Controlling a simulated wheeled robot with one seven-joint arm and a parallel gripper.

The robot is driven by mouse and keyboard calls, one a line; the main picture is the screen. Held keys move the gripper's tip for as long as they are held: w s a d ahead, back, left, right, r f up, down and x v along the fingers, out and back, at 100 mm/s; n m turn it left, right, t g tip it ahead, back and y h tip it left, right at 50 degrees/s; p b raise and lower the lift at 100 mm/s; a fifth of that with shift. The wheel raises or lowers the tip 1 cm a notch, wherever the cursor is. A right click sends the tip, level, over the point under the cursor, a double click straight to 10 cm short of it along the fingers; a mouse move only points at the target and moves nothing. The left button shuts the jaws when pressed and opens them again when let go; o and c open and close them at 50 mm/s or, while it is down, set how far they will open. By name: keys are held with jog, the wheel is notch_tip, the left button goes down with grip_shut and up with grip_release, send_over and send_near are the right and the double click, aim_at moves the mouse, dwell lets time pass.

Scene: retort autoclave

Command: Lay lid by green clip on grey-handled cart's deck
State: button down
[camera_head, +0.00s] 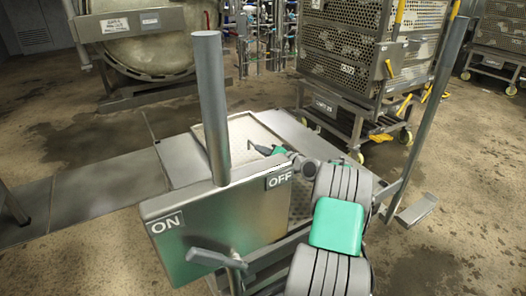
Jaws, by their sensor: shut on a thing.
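The lid (243,126), a pale square panel with a thin darker rim, lies flat or nearly flat over the grey metal deck (293,128). I cannot tell whether it touches the deck. My gripper (262,150) is at the lid's near right part, small and partly hidden by my own arm. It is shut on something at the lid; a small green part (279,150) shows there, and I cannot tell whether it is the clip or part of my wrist. The lid's near edge is hidden behind a metal panel and a grey upright bar (209,100).
The metal panel (215,222) marked ON and OFF stands in front of the deck. Another grey bar (430,110) rises at right. A perforated basket cart (350,60) stands behind, with a round vessel door (150,50) at back left. Wet floor lies open at right.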

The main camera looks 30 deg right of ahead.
jog(key=shift+f, duration=0.1)
dwell(0.7)
jog(key=c, duration=1.4)
grip_release()
jog(key=shift+f+b, duration=0.15)
jog(key=shift+b, duration=0.15)
jog(key=shift+o, duration=0.2)
jog(key=shift+f, duration=0.35)
notch_tip(320, 180, up, 4)
jog(key=p, duration=0.2)
jog(key=shift+r+p, duration=0.1)
jog(key=shift+p, duration=0.2)
jog(key=s+a+r+p, duration=0.2)
jog(key=s+a+r, duration=0.1)
jog(key=s, duration=0.3)
jog(key=s+a+r+p, duration=0.3)
jog(key=s+r, duration=0.3)
jog(key=shift+s+a+r, duration=0.15)
jog(key=shift+s+a, duration=0.1)
jog(key=shift+s, duration=0.05)
